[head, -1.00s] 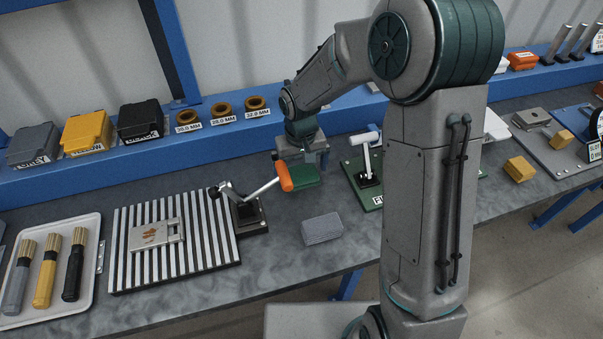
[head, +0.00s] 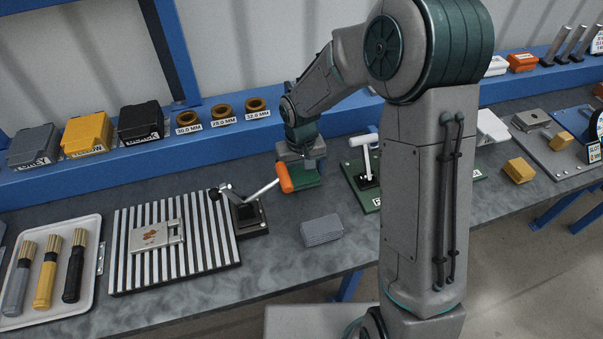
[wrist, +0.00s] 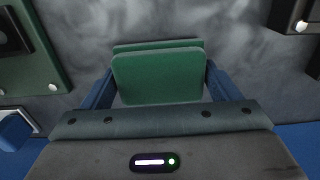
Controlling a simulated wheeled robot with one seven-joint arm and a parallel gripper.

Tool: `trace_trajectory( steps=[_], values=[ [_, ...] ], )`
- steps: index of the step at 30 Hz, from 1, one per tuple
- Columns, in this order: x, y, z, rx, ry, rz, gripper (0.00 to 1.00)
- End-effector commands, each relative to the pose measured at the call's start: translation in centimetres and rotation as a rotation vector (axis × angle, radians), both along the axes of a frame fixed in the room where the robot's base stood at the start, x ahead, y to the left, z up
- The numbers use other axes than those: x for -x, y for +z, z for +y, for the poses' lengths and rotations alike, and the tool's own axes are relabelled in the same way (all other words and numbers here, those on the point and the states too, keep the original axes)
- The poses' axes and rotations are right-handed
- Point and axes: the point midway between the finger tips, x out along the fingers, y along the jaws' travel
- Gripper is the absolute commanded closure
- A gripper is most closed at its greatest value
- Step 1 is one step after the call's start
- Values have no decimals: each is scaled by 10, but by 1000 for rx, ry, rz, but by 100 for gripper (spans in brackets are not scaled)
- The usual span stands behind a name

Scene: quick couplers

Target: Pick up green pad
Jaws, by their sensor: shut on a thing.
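The green pad (head: 307,177) is in the head view below my gripper, just behind the orange clamp handle tip. My gripper (head: 303,165) is over it and shut on it. In the wrist view the pad (wrist: 158,80) sits between the two blue fingers (wrist: 159,88), one at each side. A second green edge (wrist: 160,45) shows just beyond its top edge; I cannot tell whether it is the same pad or another beneath. I cannot tell whether the pad touches the bench.
A clamp with an orange handle (head: 284,178) stands close at the left. A grey pad stack (head: 322,230) lies in front. A green clamp plate (head: 365,195) is at the right. A striped plate (head: 125,265) and a tray (head: 90,293) lie further left.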

Motion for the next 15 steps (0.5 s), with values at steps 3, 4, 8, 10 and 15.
trace_trajectory(
  steps=[3,4,8,10,15],
  values=[
    [-1,12,0,0,0,-4,39],
    [-1,17,0,0,0,-5,39],
    [-1,43,0,-1,-1,-7,39],
    [-1,61,0,-2,-1,-8,39],
    [-1,105,0,-2,-1,-7,39]
  ],
)
